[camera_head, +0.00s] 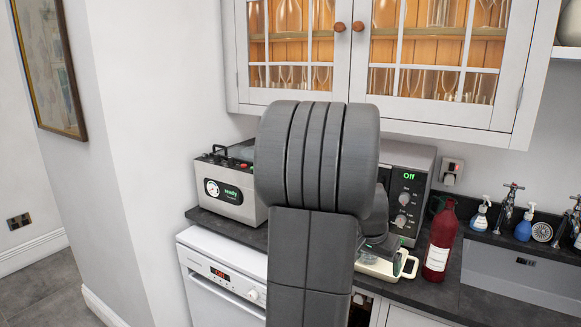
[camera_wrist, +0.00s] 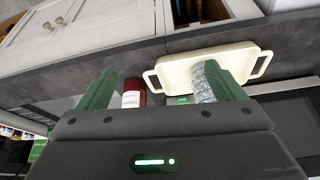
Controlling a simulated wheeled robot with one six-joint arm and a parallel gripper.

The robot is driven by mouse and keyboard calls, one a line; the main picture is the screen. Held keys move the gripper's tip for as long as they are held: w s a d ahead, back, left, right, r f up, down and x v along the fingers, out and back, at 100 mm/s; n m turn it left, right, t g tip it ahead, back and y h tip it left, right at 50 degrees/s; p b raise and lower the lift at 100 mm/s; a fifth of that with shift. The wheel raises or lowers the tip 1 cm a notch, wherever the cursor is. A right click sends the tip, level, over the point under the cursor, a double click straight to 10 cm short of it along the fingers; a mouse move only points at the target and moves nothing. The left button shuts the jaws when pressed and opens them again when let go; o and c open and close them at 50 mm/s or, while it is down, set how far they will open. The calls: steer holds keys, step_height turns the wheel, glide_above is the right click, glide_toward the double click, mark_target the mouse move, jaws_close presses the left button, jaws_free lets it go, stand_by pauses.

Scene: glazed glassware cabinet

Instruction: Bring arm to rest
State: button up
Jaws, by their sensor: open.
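My arm (camera_head: 310,200) rises grey and thick through the middle of the head view, in front of the worktop. A clear, patterned glass-like object (camera_wrist: 202,82) shows beside the right-hand finger, over the cream tray (camera_wrist: 240,61). I cannot tell how close the finger is to it. The tray's handle end also shows in the head view (camera_head: 403,264), right of my arm.
The glazed cabinet (camera_head: 432,121) above is shut, with glasses inside. A red bottle (camera_head: 439,242) stands right of the tray and also shows in the wrist view (camera_wrist: 133,93). A microwave (camera_head: 409,192), a metal appliance (camera_head: 232,197) and a sink (camera_head: 520,276) line the worktop. Floor is free at left.

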steer(key=shift+w+a+f, duration=0.3)
steer(key=shift+a, duration=0.1)
steer(key=shift+a+n, duration=0.1)
steer(key=shift+n, duration=0.2)
